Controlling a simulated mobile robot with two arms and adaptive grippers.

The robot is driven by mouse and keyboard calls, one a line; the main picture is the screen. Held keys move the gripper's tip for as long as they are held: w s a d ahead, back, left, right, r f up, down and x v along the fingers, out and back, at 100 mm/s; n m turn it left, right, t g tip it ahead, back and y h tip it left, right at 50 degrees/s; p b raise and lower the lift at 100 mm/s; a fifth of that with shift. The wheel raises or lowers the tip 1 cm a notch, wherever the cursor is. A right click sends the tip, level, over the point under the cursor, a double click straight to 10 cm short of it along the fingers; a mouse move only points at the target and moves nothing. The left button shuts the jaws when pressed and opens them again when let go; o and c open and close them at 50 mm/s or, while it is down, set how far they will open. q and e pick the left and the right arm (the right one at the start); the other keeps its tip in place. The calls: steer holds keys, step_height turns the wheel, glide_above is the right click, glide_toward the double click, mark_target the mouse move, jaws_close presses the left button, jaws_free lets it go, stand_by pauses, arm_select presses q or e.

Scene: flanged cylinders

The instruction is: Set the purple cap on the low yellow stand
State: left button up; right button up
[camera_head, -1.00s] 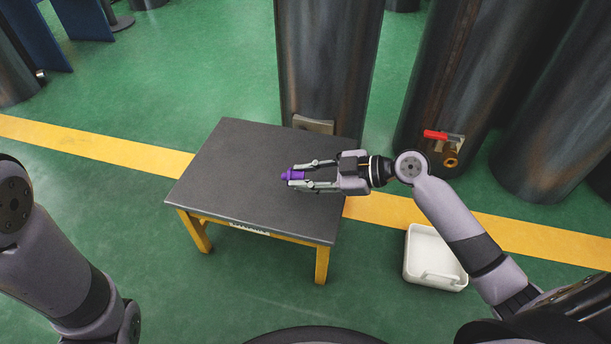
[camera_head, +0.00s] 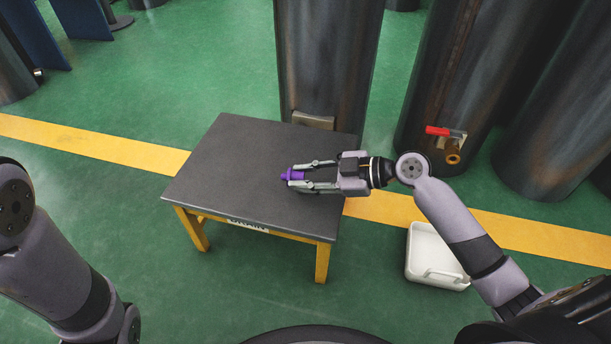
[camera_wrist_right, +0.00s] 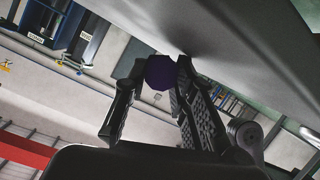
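The low yellow stand has a dark grey top (camera_head: 235,160), yellow legs and a white label on its front edge. The small purple cap (camera_head: 292,175) is between the fingertips of my right gripper (camera_head: 297,175), over the right half of the top. In the right wrist view, the purple cap (camera_wrist_right: 160,72) sits between the two fingertips (camera_wrist_right: 160,80), close to the grey surface; the fingers appear closed on it. I cannot tell whether the cap touches the top. My left arm shows at the left edge; its gripper is out of view.
A large dark cylinder (camera_head: 325,60) stands right behind the stand. Another has a brass valve with a red handle (camera_head: 438,131), behind my right arm. A white bin (camera_head: 428,255) is on the green floor right of the stand. The left half of the top is clear.

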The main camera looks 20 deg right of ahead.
steer(key=o, duration=0.5)
steer(key=shift+f, duration=0.2)
steer(key=shift+s+d, duration=0.1)
steer(key=v, duration=1.1)
steer(key=shift+s+d+r, duration=0.15)
steer(key=shift+d+r, duration=0.15)
